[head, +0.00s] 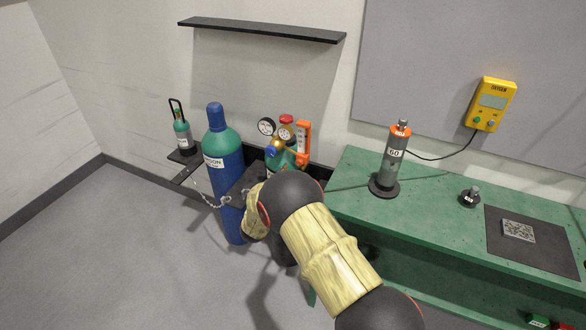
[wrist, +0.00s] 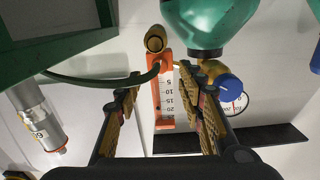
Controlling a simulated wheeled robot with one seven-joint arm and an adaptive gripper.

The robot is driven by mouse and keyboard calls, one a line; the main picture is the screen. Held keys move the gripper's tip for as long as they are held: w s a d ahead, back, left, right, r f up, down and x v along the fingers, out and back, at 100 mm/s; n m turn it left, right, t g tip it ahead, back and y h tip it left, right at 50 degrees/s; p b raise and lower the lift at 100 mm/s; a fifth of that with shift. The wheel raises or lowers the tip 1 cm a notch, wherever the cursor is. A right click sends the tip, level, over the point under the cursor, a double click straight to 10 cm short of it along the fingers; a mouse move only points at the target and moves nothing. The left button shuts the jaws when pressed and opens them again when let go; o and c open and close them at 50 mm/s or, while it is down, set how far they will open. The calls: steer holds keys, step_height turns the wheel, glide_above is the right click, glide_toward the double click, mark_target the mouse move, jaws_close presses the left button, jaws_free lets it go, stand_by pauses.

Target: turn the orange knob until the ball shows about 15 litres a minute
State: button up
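The orange flowmeter (head: 304,138) stands upright beside the brass regulator (head: 284,141) on the green cylinder. In the wrist view the flowmeter (wrist: 166,96) shows a scale marked 5 to 20, with a brass fitting (wrist: 155,40) at one end. A small dark spot lies near the 20 mark; I cannot tell whether it is the ball. I cannot make out the orange knob apart from the orange body. My gripper (wrist: 161,80) is open, with the flowmeter showing between its fingers and apparently beyond them. In the head view my arm hides the gripper.
A blue knob (wrist: 229,86) and a gauge (wrist: 238,103) sit close beside the right finger. A dark hose (wrist: 95,80) runs behind the left finger. A chained blue cylinder (head: 226,170) stands left, the green bench (head: 350,190) right. A black shelf (head: 262,29) is above.

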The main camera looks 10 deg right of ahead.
steer(key=shift+b+x, duration=0.6)
steer(key=shift+x, duration=2.35)
steer(key=shift+c, duration=1.3)
steer(key=c, duration=0.7)
jaws_close()
